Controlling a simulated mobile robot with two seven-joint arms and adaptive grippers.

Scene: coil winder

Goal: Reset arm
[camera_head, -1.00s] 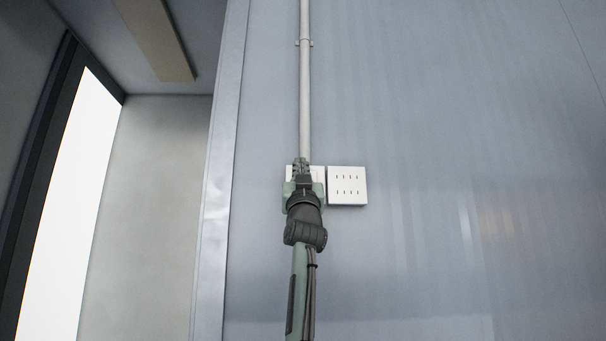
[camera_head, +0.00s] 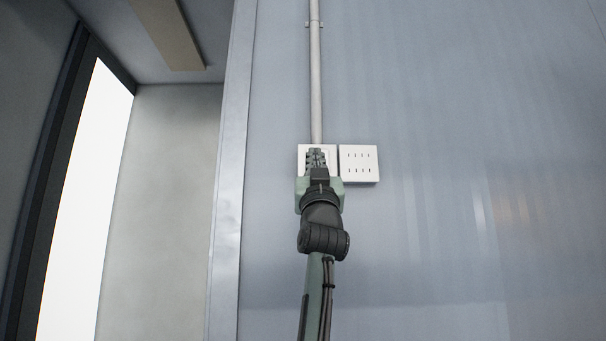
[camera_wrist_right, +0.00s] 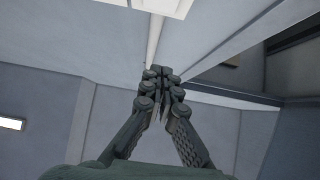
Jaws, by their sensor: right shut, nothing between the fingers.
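My right gripper (camera_head: 316,158) is raised in front of the wall in the head view, its fingers pointing up. In the right wrist view its fingers (camera_wrist_right: 161,78) meet at the tips, with nothing between them. In the head view it covers part of the left one of two white wall plates (camera_head: 303,160). The right plate (camera_head: 359,163), with small dark slots, is uncovered. I cannot tell how far the fingertips are from the plate. My left gripper is not in view.
A pale conduit (camera_head: 316,80) runs up the grey-blue wall (camera_head: 460,150) from the left plate. A light metal edge strip (camera_head: 229,190) bounds the wall on the left. Beyond it are a recessed wall and a bright opening (camera_head: 85,200). The wall at the right is bare.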

